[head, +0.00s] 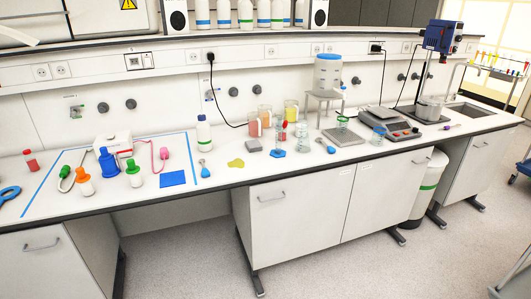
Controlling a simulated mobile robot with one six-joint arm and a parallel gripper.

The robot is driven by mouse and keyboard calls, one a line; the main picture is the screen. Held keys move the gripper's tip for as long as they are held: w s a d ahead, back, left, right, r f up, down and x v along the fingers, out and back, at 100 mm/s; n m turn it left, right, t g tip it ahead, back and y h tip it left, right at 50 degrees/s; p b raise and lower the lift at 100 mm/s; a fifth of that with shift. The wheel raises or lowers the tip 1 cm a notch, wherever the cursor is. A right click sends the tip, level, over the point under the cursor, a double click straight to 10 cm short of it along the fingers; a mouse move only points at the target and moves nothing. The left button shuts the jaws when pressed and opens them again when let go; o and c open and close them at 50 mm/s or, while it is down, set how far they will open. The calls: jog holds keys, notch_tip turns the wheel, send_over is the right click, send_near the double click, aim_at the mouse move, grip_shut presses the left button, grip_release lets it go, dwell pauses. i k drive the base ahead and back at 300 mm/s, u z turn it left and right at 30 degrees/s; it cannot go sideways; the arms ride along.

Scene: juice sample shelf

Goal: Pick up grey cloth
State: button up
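A small grey, flat-topped piece (253,147), which looks like a folded grey cloth, lies on the white lab bench (330,160). It is near the middle of the bench, in front of the beakers with coloured juice. It is too small to make out its weave or folds. My gripper is not in view.
A yellow-green flat piece (236,163) lies in front and to the left. A white bottle (204,133) stands to the left, juice beakers (265,116) behind, a blue item (277,153) to the right. A blue-taped area (120,198) holds several bottles. The floor in front is clear.

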aim_at(253, 145)
jog(key=z, duration=0.35)
jog(key=k, duration=0.5)
jog(key=u, duration=1.65)
jog(key=i, duration=1.2)
jog(key=u, duration=0.05)
